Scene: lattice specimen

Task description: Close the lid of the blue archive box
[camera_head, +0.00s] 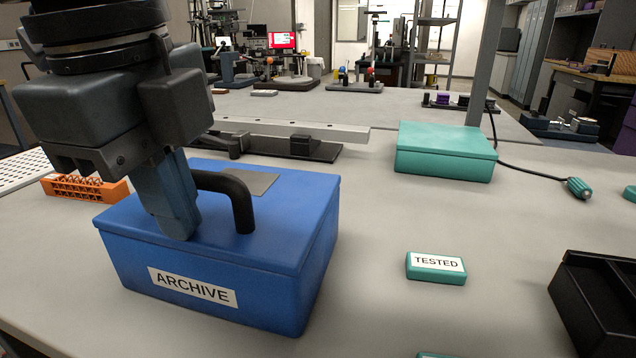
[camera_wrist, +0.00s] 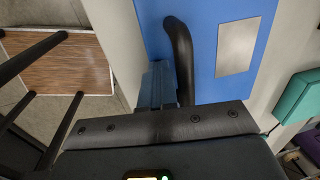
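The blue archive box (camera_head: 215,292) stands on the table at the left in the head view, with an ARCHIVE label on its front. Its lid (camera_head: 290,215) lies flat on top, with no clear gap along the visible edges. A black bar handle (camera_head: 240,200) and a grey plate are on the lid, which also shows in the wrist view (camera_wrist: 205,80). My gripper (camera_head: 180,235) points down over the lid's front left part, beside the handle. Its fingers look together, with nothing seen between them. Whether the tips touch the lid is unclear. My gripper hides the lid's left part.
A teal box (camera_head: 445,160) stands behind to the right. A teal TESTED block (camera_head: 436,275) and a black tray (camera_head: 600,305) are on the right. An orange rack (camera_head: 85,188) is at the left. A metal rail (camera_head: 290,130) lies behind the box.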

